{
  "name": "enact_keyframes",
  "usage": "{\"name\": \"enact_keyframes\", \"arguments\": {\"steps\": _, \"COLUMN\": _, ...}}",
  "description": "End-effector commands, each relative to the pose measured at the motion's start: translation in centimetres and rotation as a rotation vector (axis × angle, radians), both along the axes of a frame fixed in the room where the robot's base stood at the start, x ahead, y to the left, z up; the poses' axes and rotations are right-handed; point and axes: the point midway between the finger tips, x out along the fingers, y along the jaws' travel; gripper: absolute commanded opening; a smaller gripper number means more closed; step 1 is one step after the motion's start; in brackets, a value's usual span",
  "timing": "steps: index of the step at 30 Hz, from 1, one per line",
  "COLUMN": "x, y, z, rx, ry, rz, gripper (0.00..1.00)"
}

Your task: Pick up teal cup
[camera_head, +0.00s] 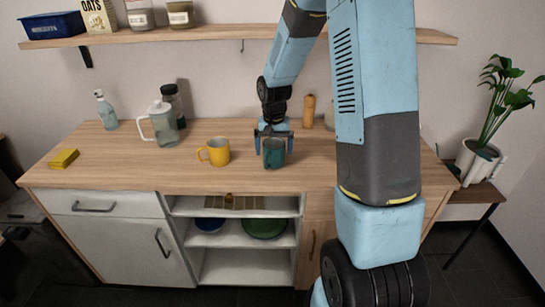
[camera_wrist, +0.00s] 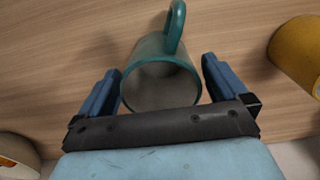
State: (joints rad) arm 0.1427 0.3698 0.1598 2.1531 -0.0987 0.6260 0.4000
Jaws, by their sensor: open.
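The teal cup (camera_head: 273,155) stands upright on the wooden counter, right of the yellow mug. In the wrist view the teal cup (camera_wrist: 160,82) shows from above with its handle pointing away from my gripper and its inside empty. My gripper (camera_head: 274,137) is over the cup in the head view. In the wrist view my gripper (camera_wrist: 160,85) is open, with one blue finger on each side of the cup's rim. Small gaps seem to show between fingers and cup; I cannot tell how far down the fingers reach.
The yellow mug (camera_head: 215,152) stands close by on the left; it also shows in the wrist view (camera_wrist: 298,55). A pitcher (camera_head: 162,124), a soap bottle (camera_head: 105,110) and a yellow sponge (camera_head: 64,159) are further left. A wooden pepper mill (camera_head: 308,112) stands behind. A shelf (camera_head: 210,34) runs above.

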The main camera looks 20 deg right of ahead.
Motion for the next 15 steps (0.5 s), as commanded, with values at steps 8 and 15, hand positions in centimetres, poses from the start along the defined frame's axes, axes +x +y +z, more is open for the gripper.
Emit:
{"name": "enact_keyframes", "arguments": {"steps": 8, "x": -0.02, "y": -0.02, "z": -0.86, "rx": 0.001, "ry": 0.0, "rz": -0.001, "gripper": 1.0}}
{"name": "enact_keyframes", "arguments": {"steps": 15, "x": 0.0, "y": -0.04, "z": -0.84, "rx": 0.001, "ry": 0.0, "rz": -0.002, "gripper": 0.86}}
